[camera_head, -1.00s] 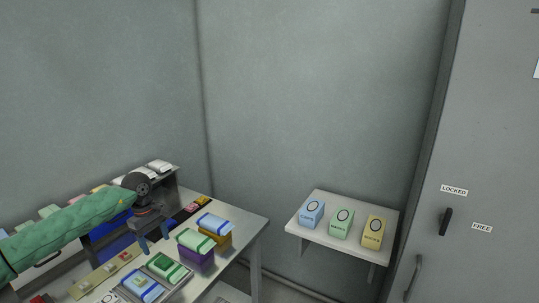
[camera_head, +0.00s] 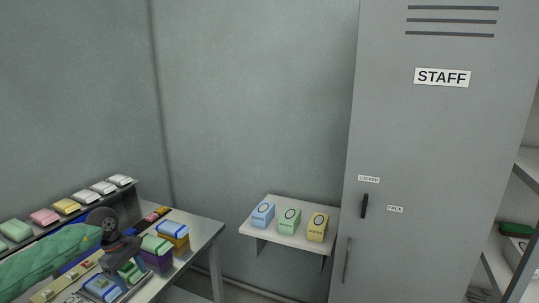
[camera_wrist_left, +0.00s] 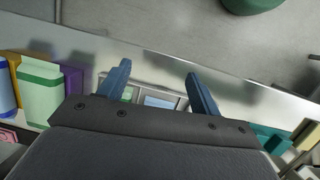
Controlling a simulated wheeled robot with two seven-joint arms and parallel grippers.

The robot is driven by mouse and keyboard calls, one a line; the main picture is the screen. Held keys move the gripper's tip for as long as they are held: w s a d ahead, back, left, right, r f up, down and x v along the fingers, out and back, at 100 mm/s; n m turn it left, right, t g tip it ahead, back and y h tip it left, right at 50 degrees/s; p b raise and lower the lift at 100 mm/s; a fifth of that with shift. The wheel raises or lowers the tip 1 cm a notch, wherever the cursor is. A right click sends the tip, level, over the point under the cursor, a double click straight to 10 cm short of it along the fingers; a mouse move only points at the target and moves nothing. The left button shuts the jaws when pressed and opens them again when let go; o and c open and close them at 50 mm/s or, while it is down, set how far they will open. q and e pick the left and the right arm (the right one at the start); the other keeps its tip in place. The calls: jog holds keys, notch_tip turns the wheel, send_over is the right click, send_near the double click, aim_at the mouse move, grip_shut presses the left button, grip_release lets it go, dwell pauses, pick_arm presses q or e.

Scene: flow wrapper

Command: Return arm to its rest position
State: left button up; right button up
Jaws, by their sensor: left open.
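My left arm, in a green sleeve (camera_head: 50,262), reaches in from the left over the table in the head view. Its dark left gripper (camera_head: 108,266) hangs above the tray, left of the stacked packs. In the left wrist view the two blue fingers of the left gripper (camera_wrist_left: 160,88) stand wide apart with nothing between them. A tray with compartments (camera_wrist_left: 134,80) shows below and beyond them. My right gripper is in neither view.
A purple box (camera_head: 158,263) with a green pack on it stands right of the gripper on the table (camera_head: 205,232). Blue, green and yellow boxes sit on a wall shelf (camera_head: 280,238). A grey STAFF locker (camera_head: 440,150) stands farther right. Coloured packs line the raised shelf at the left.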

pick_arm(q)
jog(key=d+f+n+t+h, duration=0.3)
jog(key=d+n+h, duration=0.3)
jog(key=d, duration=0.7)
jog(key=d+f+n+t+h, duration=0.35)
jog(key=d+n+h, duration=0.25)
jog(key=d, duration=0.7)
jog(key=s+a+f+n+t+y, duration=0.2)
jog(key=s+f+n+y, duration=0.3)
jog(key=f+n, duration=0.5)
jog(key=s+a+f+n+t+y, duration=0.15)
jog(key=s+f+n+y, duration=0.3)
jog(key=f+n, duration=0.65)
jog(key=s+a+f+n+t+y, duration=0.2)
jog(key=s+f+n+y, duration=0.4)
jog(key=n, duration=0.7)
jog(key=s+d+f+n+g, duration=0.1)
jog(key=s+f+n+g, duration=0.2)
jog(key=s, duration=0.6)
jog(key=s+d+f+n+g+h, duration=0.1)
jog(key=s+d+f+n+g, duration=0.1)
jog(key=s+f, duration=0.5)
jog(key=s+d+f+n+g, duration=0.1)
jog(key=s+f+n+g, duration=0.3)
jog(key=s, duration=0.6)
jog(key=shift+s+d+f+n+g, duration=0.25)
jog(key=shift+s+f+n+g, duration=0.15)
jog(key=shift+f+g, duration=0.3)
jog(key=shift+w, duration=0.1)
